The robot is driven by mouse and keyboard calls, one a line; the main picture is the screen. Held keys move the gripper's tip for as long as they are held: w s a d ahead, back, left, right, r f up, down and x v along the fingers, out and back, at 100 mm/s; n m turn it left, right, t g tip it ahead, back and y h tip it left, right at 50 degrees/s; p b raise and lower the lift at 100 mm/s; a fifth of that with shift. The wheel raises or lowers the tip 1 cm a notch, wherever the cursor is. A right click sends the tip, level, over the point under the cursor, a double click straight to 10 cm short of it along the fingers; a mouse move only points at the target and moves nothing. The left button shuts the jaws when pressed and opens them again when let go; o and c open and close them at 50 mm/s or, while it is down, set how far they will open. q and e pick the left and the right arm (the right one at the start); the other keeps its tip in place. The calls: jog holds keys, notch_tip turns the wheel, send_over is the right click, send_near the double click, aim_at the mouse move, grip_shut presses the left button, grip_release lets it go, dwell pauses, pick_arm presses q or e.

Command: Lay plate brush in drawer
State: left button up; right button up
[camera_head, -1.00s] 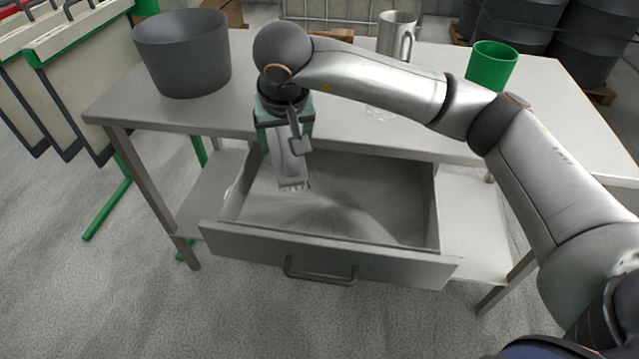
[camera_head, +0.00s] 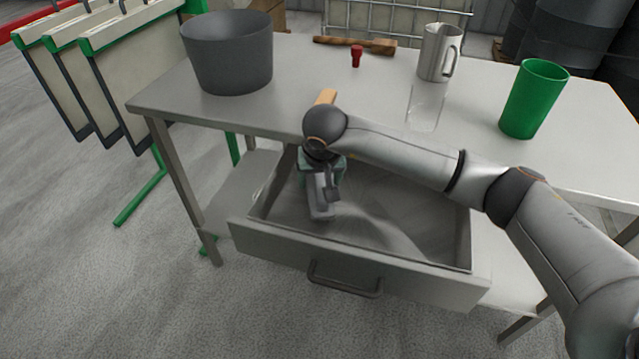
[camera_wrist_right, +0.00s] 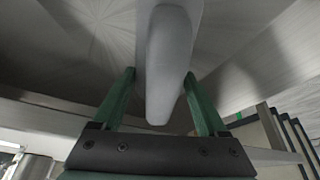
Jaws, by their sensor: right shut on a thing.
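The plate brush is a pale grey, long-handled thing; in the head view part of it (camera_head: 321,208) shows below my right gripper (camera_head: 322,188). In the right wrist view the brush's smooth rounded body (camera_wrist_right: 170,65) lies between the green fingers of the right gripper (camera_wrist_right: 160,78), which is shut on it. The drawer (camera_head: 357,262) is pulled out under the table, and its inside looks otherwise empty. The gripper and brush are inside the drawer's outline, toward its left rear part. Whether the brush touches the drawer floor I cannot tell. My left gripper is out of view.
The metal table (camera_head: 290,120) holds a grey pot (camera_head: 228,55), a tan block (camera_head: 326,97), a brown-handled tool (camera_head: 355,44), a red item (camera_head: 356,57), a steel jug (camera_head: 436,55), a clear glass (camera_head: 425,108) and a green cup (camera_head: 534,98). Framed panels stand at left.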

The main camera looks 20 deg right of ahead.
jog(key=shift+f, duration=0.55)
jog(key=shift+s+f, duration=0.1)
jog(key=o, duration=1.4)
jog(key=shift+s+r, duration=0.1)
jog(key=shift+r, duration=0.4)
jog(key=p+v, duration=0.1)
jog(key=v, duration=1)
jog(key=shift+a+r, duration=0.1)
